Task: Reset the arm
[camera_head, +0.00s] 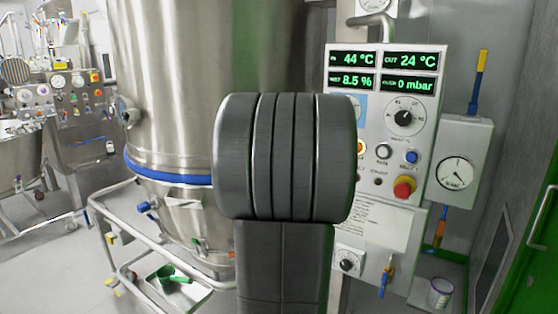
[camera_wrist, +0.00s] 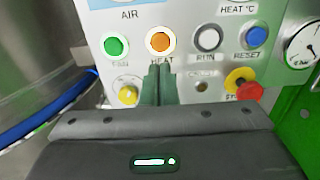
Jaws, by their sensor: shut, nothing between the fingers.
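My gripper (camera_wrist: 159,72) shows in the wrist view with its two dark green fingers together and nothing between them. The fingertips overlap the lower edge of the HEAT label, just below the orange button (camera_wrist: 160,41). I cannot tell whether they touch the panel. My arm's dark grey link fills the middle of the head view and hides the gripper there. The control panel (camera_head: 384,125) stands behind it, with green readouts of 44 °C, 24 °C, 8.5 % and 0 mbar.
A green button (camera_wrist: 116,45), grey RUN button (camera_wrist: 208,37), blue RESET button (camera_wrist: 257,35) and red stop knob (camera_wrist: 248,91) surround the fingers. A large steel vessel (camera_head: 165,80) with a blue band stands left. A gauge box (camera_head: 462,165) and green door (camera_head: 540,250) stand right.

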